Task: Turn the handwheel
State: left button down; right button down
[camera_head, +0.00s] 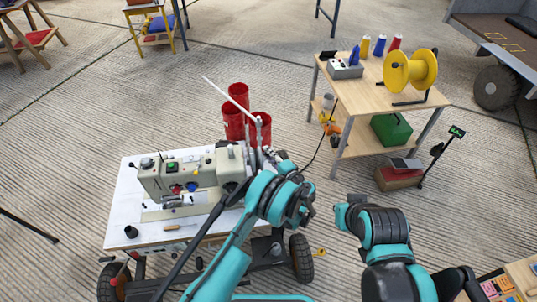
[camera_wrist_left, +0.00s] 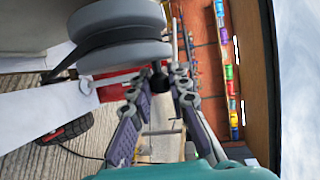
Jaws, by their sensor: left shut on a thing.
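The cream sewing machine (camera_head: 205,170) stands on a white-topped wheeled table. In the left wrist view its handwheel (camera_wrist_left: 125,55) is a stack of grey rounded discs at the upper left. My left gripper (camera_wrist_left: 160,78) is just beyond the lower right rim of the discs, its fingers closed in around a small dark round part by the wheel. In the head view this gripper (camera_head: 262,148) is at the right end of the machine, and my arm partly hides the handwheel there. Exact finger contact is hard to see. My right arm is at the right, its gripper not visible.
Red cylinders (camera_head: 236,118) stand behind the machine's right end. A wooden table (camera_head: 385,95) with a yellow reel (camera_head: 410,70) and thread spools is at the upper right. A reddish box (camera_head: 398,178) stands by it. Open concrete floor lies between.

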pick_arm(q)
jog(key=shift+w+m+g+h, duration=0.3)
jog(key=shift+g+h, duration=0.1)
jog(key=shift+g, duration=0.3)
jog(key=c, duration=1.4)
grip_release()
jog(key=shift+s, duration=0.1)
jog(key=v, duration=1.2)
